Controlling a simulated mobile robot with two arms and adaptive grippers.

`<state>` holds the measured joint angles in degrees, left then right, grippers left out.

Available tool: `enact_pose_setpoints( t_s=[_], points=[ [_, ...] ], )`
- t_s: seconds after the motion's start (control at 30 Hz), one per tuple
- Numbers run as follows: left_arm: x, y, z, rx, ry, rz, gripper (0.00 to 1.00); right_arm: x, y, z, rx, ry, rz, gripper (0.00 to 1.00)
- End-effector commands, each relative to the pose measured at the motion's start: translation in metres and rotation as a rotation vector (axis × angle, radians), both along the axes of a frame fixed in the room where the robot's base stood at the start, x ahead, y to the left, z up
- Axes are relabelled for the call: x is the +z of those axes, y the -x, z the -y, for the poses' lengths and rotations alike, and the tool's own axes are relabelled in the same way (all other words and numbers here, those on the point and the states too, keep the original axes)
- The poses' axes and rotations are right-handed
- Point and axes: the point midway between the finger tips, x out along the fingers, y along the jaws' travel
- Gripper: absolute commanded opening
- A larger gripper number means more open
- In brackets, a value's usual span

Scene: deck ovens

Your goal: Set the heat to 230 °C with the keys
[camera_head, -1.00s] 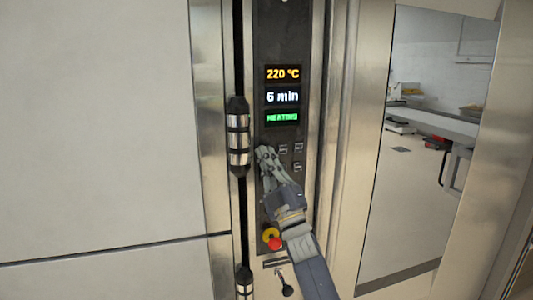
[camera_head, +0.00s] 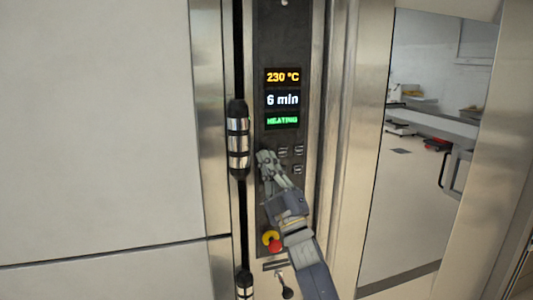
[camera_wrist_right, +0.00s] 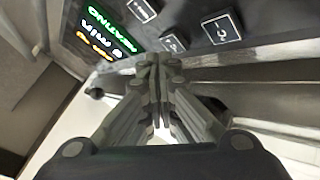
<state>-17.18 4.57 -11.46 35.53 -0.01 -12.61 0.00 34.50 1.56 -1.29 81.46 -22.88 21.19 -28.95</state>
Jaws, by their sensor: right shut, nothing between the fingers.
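The oven's control panel (camera_head: 285,45) is a dark upright strip in the head view. Its top display (camera_head: 283,77) reads 230 °C in orange. Below it, a display (camera_head: 283,99) reads 6 min and a green one (camera_head: 282,121) reads HEATING. Small keys (camera_head: 298,152) sit under the displays; they also show in the right wrist view (camera_wrist_right: 221,27). My right gripper (camera_head: 264,154) is shut and empty, with its fingertips at the left side of the keys. It hides part of the key area; I cannot tell whether it touches a key. My left gripper is not in view.
A red and yellow emergency button (camera_head: 274,245) and a small lever (camera_head: 286,291) sit below my right gripper. A vertical bar with a steel-banded handle (camera_head: 238,140) stands close to the left of the panel. An opening at right shows a room with a counter (camera_head: 440,122).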

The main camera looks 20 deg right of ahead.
Motion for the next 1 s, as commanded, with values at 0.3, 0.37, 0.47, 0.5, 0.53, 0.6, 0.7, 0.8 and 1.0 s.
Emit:
enact_pose_setpoints(
  t_s=[0.3,0.37,0.47,0.5,0.53,0.6,0.7,0.8,1.0],
  points=[
    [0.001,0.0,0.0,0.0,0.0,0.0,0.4,0.0,0.003,0.0,0.001,0.0,0.001,0.0],
    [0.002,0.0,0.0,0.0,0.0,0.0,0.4,0.0,0.004,0.0,0.001,0.0,0.001,0.0],
    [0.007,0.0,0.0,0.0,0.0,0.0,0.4,0.001,0.011,0.0,0.001,0.0,0.001,0.0],
    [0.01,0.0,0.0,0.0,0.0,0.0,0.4,0.002,0.015,0.0,0.001,0.0,0.001,0.0],
    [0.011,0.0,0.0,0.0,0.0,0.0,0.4,0.002,0.018,0.001,0.0,0.001,-0.001,0.0],
    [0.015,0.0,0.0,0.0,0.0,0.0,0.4,0.002,0.026,0.001,0.001,0.001,0.0,0.0],
    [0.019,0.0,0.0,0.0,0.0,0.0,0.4,0.001,0.036,0.001,0.001,-0.001,0.0,0.0],
    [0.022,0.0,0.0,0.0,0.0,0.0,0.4,0.001,0.045,0.001,0.001,-0.001,0.0,0.0],
    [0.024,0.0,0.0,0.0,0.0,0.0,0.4,0.0,0.053,0.002,0.001,-0.001,0.0,0.0]
  ],
)
